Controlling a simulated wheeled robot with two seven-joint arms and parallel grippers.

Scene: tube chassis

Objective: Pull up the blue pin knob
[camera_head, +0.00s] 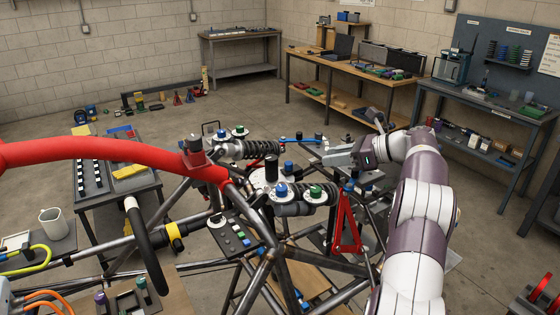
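Several blue-topped knobs show on the tube chassis, and I cannot tell for sure which one is the pin knob. One blue knob (281,189) sits on a pale disc at the end of a dark coil-over shock, beside a green knob (315,191). A smaller blue knob (289,165) stands just behind it. Another small blue piece (348,187) is by the red bracket, below my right gripper (338,157). My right gripper reaches in from the right above the chassis, pointing left, apart from the blue knob on the disc. Its finger opening is not clear. My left gripper is not in view.
A thick red tube (110,152) crosses the left foreground. Dark chassis tubes (262,282) fill the lower middle. A red bracket (346,226) stands under my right arm. Workbenches (355,84) line the back.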

